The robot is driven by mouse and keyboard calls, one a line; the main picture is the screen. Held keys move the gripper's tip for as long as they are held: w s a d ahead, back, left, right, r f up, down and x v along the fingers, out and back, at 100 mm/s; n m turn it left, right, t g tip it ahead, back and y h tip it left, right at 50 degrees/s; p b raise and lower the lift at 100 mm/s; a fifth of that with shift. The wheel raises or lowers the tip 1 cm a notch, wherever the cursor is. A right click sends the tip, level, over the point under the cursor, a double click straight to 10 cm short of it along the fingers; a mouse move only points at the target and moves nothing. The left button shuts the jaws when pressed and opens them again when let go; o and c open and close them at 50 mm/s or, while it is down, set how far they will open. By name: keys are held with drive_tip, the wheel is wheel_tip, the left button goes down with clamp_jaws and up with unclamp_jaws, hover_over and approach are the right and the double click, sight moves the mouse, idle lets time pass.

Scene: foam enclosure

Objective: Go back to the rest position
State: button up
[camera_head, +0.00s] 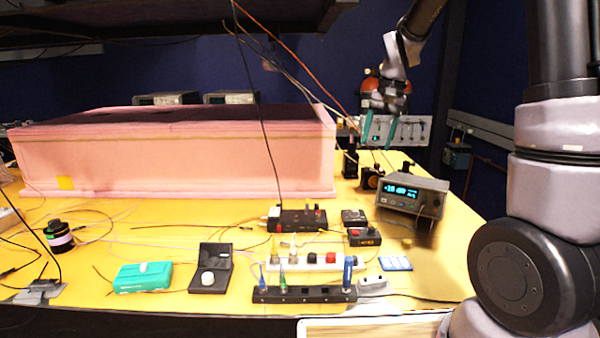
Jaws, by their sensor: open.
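My gripper (379,135) hangs in the air at the upper right of the head view, above the back right part of the yellow table (215,290). Its two teal fingers point down and stand apart, with nothing visible between them. A grey display instrument (412,195) with lit cyan digits stands on the table below and to the right of the gripper. My gripper appears clear of it.
A long pink foam enclosure (180,165) fills the back left. Black adapters, a power strip (304,294), a teal box (143,277) and a black box (211,268) line the front. Cables (247,90) hang from above near the gripper. A dark shelf (150,22) overhangs the back left.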

drive_tip(key=s+d+r+t, duration=0.1)
drive_tip(key=s+r, duration=0.2)
drive_tip(key=s, duration=0.5)
drive_tip(key=s+d+r+t, duration=0.1)
drive_tip(key=s+r, duration=0.3)
drive_tip(key=s, duration=0.4)
drive_tip(key=s+d+r+t, duration=0.1)
drive_tip(key=s+r+t, duration=0.2)
drive_tip(key=s, duration=0.5)
drive_tip(key=shift+r+n+y, duration=0.25)
drive_tip(key=shift+n+y, duration=0.05)
